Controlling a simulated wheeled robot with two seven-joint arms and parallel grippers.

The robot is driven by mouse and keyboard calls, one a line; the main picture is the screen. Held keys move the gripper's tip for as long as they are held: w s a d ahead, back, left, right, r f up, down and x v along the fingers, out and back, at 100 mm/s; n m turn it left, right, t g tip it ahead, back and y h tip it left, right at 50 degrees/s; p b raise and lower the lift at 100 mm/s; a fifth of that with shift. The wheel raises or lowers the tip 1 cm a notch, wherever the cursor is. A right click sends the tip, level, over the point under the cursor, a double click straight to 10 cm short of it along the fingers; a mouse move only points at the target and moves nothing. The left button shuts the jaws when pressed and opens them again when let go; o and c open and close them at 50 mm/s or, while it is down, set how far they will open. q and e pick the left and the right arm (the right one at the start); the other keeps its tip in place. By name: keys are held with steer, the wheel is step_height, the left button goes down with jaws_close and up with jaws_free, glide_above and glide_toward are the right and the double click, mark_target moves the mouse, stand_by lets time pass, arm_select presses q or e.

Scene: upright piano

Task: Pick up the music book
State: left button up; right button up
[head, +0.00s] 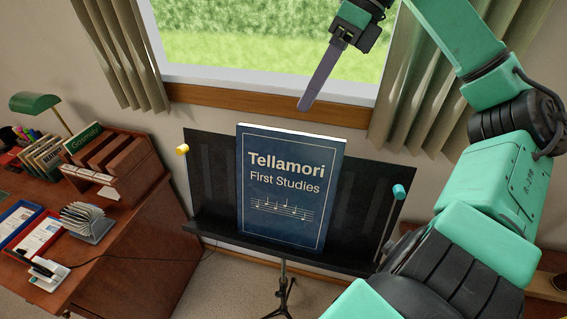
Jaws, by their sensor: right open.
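The music book (288,186) is dark blue, titled "Tellamori First Studies", with a line of notes on its cover. It stands upright, leaning on a black music stand (366,208), its lower edge on the stand's ledge. My right gripper (308,102) comes in from the upper right, its long grey fingers pointing down and left in front of the window. In the picture its tips are just above the book's top edge, apart from the book. It is open and holds nothing; the fingers overlap, so the gap is hard to see. My left gripper is out of view.
A yellow knob (182,149) and a teal knob (399,191) flank the stand. A wooden desk (135,262) at left carries a green lamp (36,103), a book rack, papers and a card holder (88,222). Curtains (120,50) hang beside the window.

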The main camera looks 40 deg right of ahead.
mark_target(291, 132)
steer(key=f, duration=0.1)
steer(key=w+f, duration=0.1)
steer(key=shift+a+f, duration=0.25)
steer(key=shift+f, duration=0.05)
steer(key=p+x, duration=0.1)
steer(key=x, duration=0.2)
steer(key=p+x, duration=0.1)
steer(key=x, duration=0.1)
steer(key=shift+w+d+f+p, duration=0.15)
steer(key=shift+w+d+p, duration=0.1)
steer(key=shift+d+p, duration=0.1)
steer(key=shift+a, duration=0.15)
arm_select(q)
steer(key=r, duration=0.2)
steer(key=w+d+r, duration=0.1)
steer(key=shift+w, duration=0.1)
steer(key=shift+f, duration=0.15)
arm_select(e)
steer(key=shift+w+f, duration=0.1)
steer(key=shift+f, duration=0.1)
arm_select(q)
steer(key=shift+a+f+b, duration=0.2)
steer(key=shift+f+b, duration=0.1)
steer(key=shift+b, duration=0.2)
arm_select(e)
steer(key=shift+f, duration=0.1)
jaws_close()
